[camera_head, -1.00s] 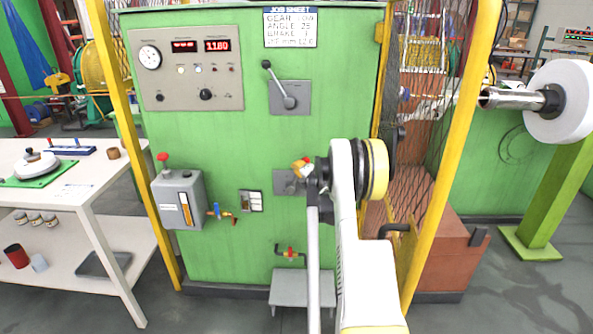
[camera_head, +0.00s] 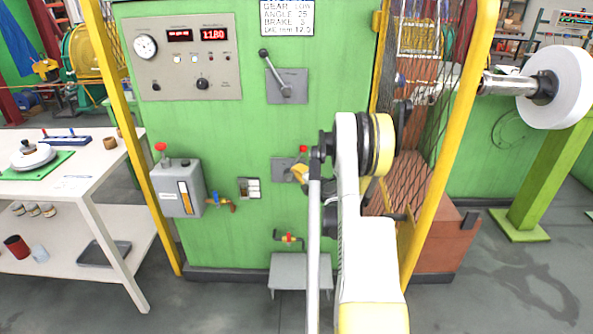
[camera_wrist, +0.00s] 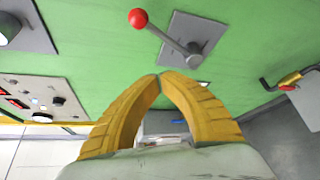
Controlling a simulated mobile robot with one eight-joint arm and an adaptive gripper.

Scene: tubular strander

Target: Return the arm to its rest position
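My white arm (camera_head: 365,255) rises in front of the green machine cabinet in the head view. My gripper has yellow fingers whose tips meet in the wrist view (camera_wrist: 159,76). Nothing shows between the tips. In the head view only a small yellow part of the gripper (camera_head: 299,173) shows beside my dark wrist, in front of a grey plate (camera_head: 281,167). A red-knobbed lever (camera_wrist: 138,18) on a grey plate stands beyond the fingertips in the wrist view, apart from them. Its red knob (camera_head: 303,149) shows just above the gripper in the head view.
A dark-knobbed lever (camera_head: 287,88) sits above. A grey box (camera_head: 178,190) and a red-handled valve (camera_head: 288,238) project from the cabinet. A yellow post (camera_head: 450,130) with mesh stands close right of my arm. A white table (camera_head: 100,185) is at left.

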